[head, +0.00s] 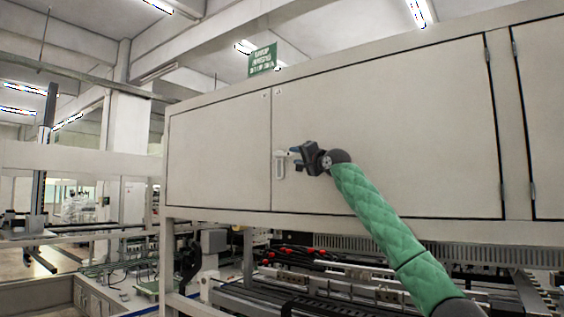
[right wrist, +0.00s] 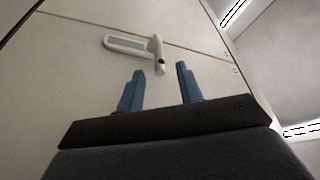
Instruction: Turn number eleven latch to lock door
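The latch (head: 280,164) is a small pale handle on a plate at the seam between two beige cabinet doors. In the right wrist view the latch (right wrist: 135,47) has a long plate and a short crosswise handle with a dark spot at its end. My right gripper (head: 295,157) is just to the right of the latch in the head view. Its two blue fingers (right wrist: 158,82) are apart and empty, pointing at the handle with a small gap. No number is readable on the latch. My left gripper is not in view.
The left door (head: 218,152) and the wide right door (head: 400,130) look closed and flush. A green sign (head: 262,59) stands on top of the cabinet. Machinery with red parts (head: 310,256) lies below. The space in front of the doors is clear.

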